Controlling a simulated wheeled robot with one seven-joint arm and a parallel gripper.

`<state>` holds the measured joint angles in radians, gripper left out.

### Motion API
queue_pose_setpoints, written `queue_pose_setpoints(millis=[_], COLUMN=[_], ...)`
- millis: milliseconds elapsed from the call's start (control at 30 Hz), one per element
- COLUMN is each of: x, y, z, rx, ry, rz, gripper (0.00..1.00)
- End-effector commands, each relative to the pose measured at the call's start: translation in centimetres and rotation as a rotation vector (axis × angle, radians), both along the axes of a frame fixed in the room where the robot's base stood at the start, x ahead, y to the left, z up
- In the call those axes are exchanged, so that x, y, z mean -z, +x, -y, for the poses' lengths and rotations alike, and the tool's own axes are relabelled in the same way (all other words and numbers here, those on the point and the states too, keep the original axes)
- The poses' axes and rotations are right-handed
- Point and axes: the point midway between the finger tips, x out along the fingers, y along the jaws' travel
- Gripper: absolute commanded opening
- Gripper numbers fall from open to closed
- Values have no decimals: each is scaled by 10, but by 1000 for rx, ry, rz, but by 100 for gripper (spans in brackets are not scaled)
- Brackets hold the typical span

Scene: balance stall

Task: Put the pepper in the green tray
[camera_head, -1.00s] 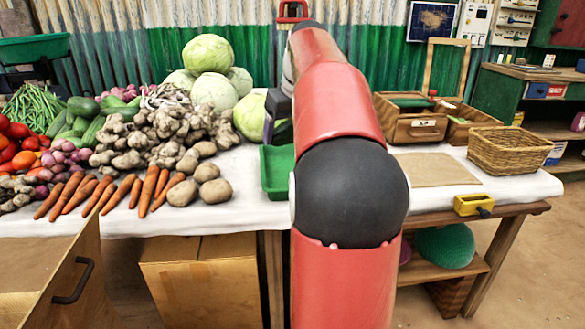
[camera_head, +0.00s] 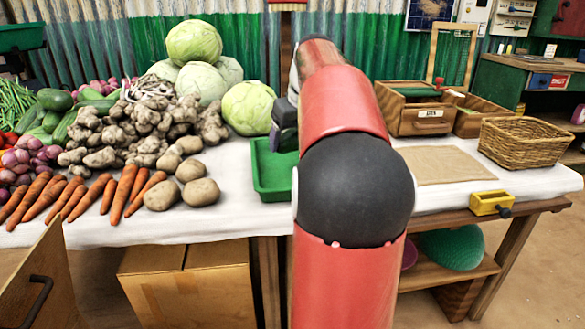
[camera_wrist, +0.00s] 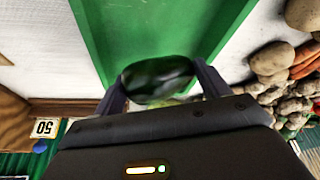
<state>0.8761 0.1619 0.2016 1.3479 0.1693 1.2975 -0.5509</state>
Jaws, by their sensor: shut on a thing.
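The green tray (camera_head: 272,172) stands on the white-covered table, partly hidden behind my red arm in the head view. In the wrist view the tray (camera_wrist: 160,20) lies just beyond my fingers. My gripper (camera_wrist: 162,90) is shut on a dark green, glossy pepper (camera_wrist: 158,76), held between the two fingertips. The pepper overlaps the tray's floor in that view; I cannot tell its exact height above it. In the head view my gripper (camera_head: 284,128) is partly visible above the tray's back end, and the pepper is hidden there.
Potatoes (camera_head: 198,191), carrots (camera_head: 122,193) and cabbages (camera_head: 248,107) lie left of the tray. Wooden crates (camera_head: 420,108), a wicker basket (camera_head: 524,142) and a yellow box (camera_head: 491,203) are on the right. A brown mat (camera_head: 445,165) lies bare.

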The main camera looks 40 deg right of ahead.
Motion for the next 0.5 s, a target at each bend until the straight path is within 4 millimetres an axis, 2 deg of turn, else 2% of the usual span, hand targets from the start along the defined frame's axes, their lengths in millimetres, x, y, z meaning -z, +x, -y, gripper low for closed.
queue_pose_setpoints(millis=[33, 267, 500], x=[10, 27, 59], y=[-1, 0, -1], z=[0, 0, 0], rx=[1, 0, 1], ry=[1, 0, 1], rz=[-1, 0, -1], gripper=[53, 53, 53])
